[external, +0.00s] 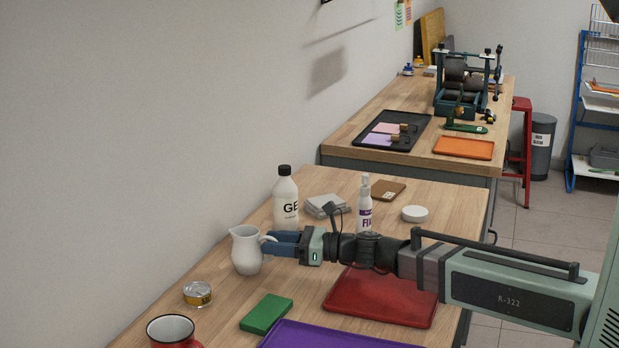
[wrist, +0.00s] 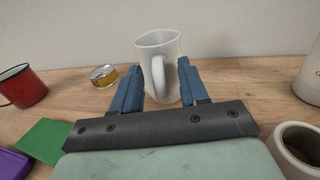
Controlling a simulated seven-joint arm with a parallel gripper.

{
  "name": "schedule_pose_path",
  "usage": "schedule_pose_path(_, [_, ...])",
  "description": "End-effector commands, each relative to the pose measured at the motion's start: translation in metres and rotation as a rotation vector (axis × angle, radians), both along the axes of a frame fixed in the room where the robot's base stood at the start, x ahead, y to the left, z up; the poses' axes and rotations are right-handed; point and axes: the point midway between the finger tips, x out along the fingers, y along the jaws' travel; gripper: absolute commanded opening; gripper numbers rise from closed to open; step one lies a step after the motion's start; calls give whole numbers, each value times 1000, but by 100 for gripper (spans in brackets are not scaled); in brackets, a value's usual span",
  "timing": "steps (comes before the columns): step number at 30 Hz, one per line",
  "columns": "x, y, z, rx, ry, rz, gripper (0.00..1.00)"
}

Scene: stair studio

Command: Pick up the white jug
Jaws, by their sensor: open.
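The white jug (external: 246,252) stands upright on the near wooden table, close to the wall. In the wrist view the jug (wrist: 157,52) is straight ahead, with its handle facing me. My gripper (external: 275,243) is level with the jug's upper body and points at it from the right. In the wrist view my gripper (wrist: 160,85) is open, with its blue fingers on either side of the handle. I cannot tell whether either finger touches the jug. The fingers hide part of the jug's sides.
A white bottle (external: 286,199) stands just behind the gripper. A tin (external: 198,293), a red mug (external: 174,331) and a green block (external: 266,313) are nearer the front. A red tray (external: 382,300) and a purple tray (external: 330,337) lie below the arm. A spray bottle (external: 364,208) stands behind it.

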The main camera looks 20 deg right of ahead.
Motion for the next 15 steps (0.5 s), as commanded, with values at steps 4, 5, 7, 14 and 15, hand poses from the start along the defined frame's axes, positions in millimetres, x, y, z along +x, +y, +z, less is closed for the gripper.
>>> schedule_pose_path(4, [0, 0, 0, 0, 0, 0, 44])
schedule_pose_path(5, [0, 0, 0, 0, 0, 0, 44])
schedule_pose_path(7, [0, 0, 0, 0, 0, 0, 39])
schedule_pose_path(14, [0, 0, 0, 0, 0, 0, 17])
schedule_pose_path(15, [0, 0, 0, 0, 0, 0, 13])
